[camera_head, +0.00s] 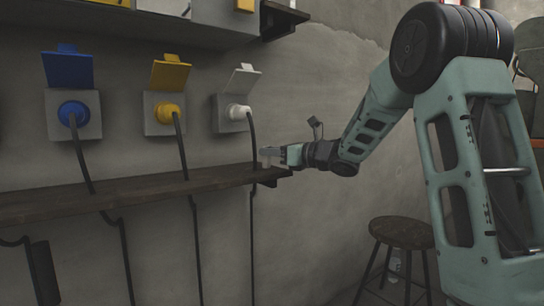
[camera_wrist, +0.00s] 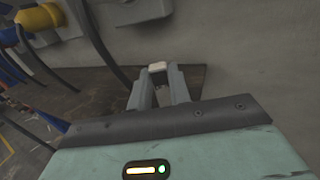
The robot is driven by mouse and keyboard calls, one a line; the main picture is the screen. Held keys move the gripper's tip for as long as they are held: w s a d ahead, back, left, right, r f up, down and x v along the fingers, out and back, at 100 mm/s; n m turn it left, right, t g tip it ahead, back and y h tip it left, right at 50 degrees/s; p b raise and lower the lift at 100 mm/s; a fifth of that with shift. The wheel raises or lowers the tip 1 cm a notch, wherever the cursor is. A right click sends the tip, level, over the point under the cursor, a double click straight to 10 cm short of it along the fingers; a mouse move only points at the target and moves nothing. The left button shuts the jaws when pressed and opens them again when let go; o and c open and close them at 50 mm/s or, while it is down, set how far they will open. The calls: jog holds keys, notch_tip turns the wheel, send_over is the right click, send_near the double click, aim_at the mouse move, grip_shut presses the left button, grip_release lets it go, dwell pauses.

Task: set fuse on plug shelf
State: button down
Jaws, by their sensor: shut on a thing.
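My gripper (camera_head: 270,154) is at the right end of the dark wooden plug shelf (camera_head: 150,187), close to its top surface. In the wrist view its two fingers (camera_wrist: 158,84) are shut on a small pale block, the fuse (camera_wrist: 157,67), at their tips. The fuse also shows as a small light shape in the head view (camera_head: 266,155). The shelf lies beneath the fingers in the wrist view (camera_wrist: 192,80). I cannot tell whether the fuse touches the shelf.
Blue (camera_head: 72,113), yellow (camera_head: 167,112) and white (camera_head: 237,112) plugs sit in wall sockets above the shelf, lids raised. Their black cables run down past the shelf. A wooden stool (camera_head: 402,233) stands at the lower right. The shelf top left of my gripper looks mostly clear.

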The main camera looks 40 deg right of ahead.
jog(key=c, duration=1.3)
grip_release()
jog(key=p+v, duration=0.2)
jog(key=v, duration=1)
